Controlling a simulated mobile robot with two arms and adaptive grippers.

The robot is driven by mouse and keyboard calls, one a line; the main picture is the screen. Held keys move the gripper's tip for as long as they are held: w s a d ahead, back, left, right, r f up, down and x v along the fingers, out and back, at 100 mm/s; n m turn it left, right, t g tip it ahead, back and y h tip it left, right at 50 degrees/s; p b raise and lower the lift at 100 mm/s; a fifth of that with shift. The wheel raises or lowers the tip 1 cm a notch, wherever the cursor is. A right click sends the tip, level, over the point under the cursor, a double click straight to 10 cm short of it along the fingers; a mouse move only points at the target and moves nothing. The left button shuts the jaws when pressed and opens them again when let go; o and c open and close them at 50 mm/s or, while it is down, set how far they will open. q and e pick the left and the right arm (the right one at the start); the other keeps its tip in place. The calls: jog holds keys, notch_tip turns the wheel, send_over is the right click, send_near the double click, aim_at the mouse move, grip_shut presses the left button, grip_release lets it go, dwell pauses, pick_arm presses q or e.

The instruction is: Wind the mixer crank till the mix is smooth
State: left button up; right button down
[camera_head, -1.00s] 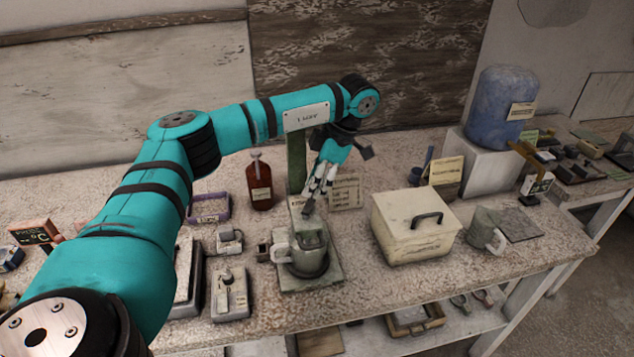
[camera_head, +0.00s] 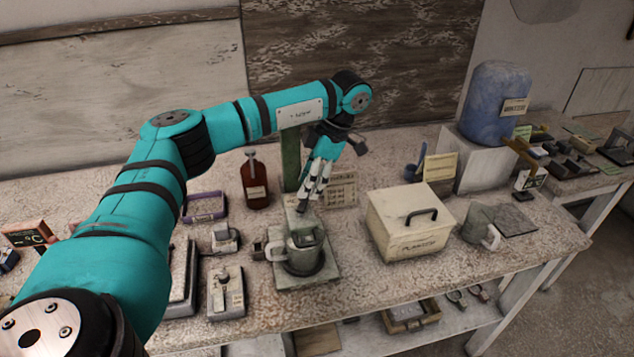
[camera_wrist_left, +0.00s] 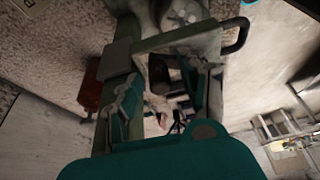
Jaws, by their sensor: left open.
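The mixer stands on the table, with a green post (camera_head: 291,160) and a grey-green base plate (camera_head: 325,270). A grey-green mug (camera_head: 303,252) with a pale handle sits on the plate. My left gripper (camera_head: 308,200) is open, pointing down beside the post and above the mug. In the left wrist view its fingers (camera_wrist_left: 168,100) stand apart, with dark and pale parts showing between them. I cannot make out the crank clearly, nor whether the fingers touch it. The mug's contents are hidden. My right gripper is not in view.
A brown bottle (camera_head: 255,182) stands left of the post. A cream lidded box (camera_head: 408,228) with a dark handle is right of the mixer. Small devices (camera_head: 226,293) lie left of the mixer.

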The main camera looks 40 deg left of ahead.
pick_arm(q)
jog(key=shift+f, duration=0.1)
jog(key=shift+w+d+f+m+y+b, duration=0.15)
jog(key=shift+d+m+y+b, duration=0.25)
jog(key=shift+m, duration=0.7)
jog(key=s+d+r+m+t+b, duration=0.1)
jog(key=s+d+r+m+t, duration=0.1)
jog(key=d+r+m, duration=0.5)
jog(key=s+d+r+m+t, duration=0.1)
jog(key=d+r+m+t, duration=0.2)
jog(key=r, duration=0.7)
jog(key=s+d+f+m+g+h, duration=0.1)
jog(key=d+f+h, duration=0.2)
jog(key=d, duration=0.6)
jog(key=s+d+f+m+g+h, duration=0.1)
jog(key=s+d+f+h, duration=0.1)
jog(key=d+f, duration=0.5)
jog(key=d+h, duration=0.1)
jog(key=d, duration=0.2)
jog(key=shift+s+f+h, duration=0.15)
jog(key=shift+f+h, duration=0.05)
jog(key=shift+h, duration=0.1)
